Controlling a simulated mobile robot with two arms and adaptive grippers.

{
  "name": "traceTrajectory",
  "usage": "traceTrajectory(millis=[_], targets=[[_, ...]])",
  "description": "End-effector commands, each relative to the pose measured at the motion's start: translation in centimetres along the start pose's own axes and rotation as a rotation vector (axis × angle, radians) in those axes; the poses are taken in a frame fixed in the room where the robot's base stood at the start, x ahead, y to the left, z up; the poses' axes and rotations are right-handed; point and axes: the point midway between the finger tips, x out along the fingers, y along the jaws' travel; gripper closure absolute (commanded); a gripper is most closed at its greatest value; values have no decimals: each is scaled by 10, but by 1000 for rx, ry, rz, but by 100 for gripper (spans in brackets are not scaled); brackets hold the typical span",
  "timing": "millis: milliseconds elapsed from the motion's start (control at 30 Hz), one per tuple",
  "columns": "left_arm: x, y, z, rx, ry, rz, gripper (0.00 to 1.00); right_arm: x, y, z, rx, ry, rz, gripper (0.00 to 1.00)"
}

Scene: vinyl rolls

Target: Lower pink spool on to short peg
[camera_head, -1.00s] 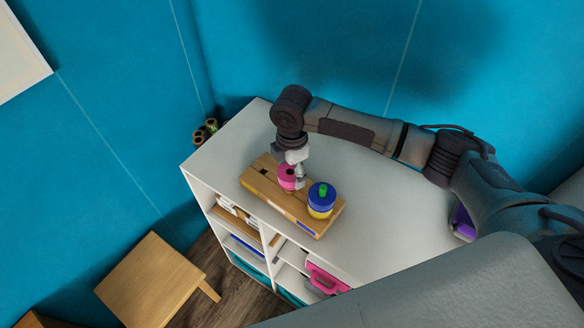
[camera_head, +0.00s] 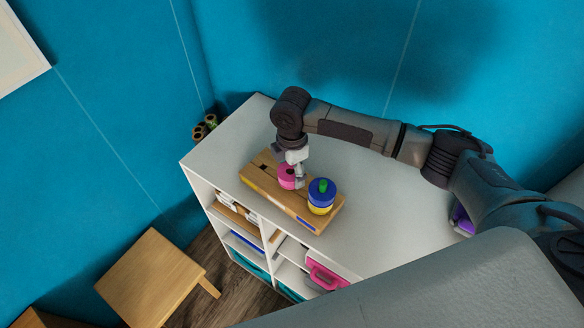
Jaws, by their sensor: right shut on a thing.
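The pink spool (camera_head: 287,176) is at the middle of the wooden peg board (camera_head: 262,181), which lies on the white shelf top. My right gripper (camera_head: 293,177) comes down from above and is shut on the pink spool. The short peg is hidden by the spool and gripper, so I cannot tell whether the spool rests on the board. A blue spool (camera_head: 321,194) sits on a yellow spool (camera_head: 321,209) at the board's right end, with a green peg top (camera_head: 323,186) showing through. My left gripper is not in view.
The white shelf top (camera_head: 365,225) is clear around the board. A purple thing (camera_head: 461,218) lies at the right beneath my arm. Small dark rolls (camera_head: 204,127) stand beyond the far left corner. A wooden stool (camera_head: 152,277) stands on the floor at lower left.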

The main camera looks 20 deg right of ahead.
Motion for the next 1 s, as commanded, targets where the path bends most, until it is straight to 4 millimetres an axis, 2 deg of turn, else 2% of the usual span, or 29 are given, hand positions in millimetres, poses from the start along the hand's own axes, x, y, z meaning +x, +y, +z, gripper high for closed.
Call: traceTrajectory(millis=[400,1000], targets=[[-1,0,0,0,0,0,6,-2,0,0,0,0,1,100],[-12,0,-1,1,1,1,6,-27,0,0,0,1,1,100]])
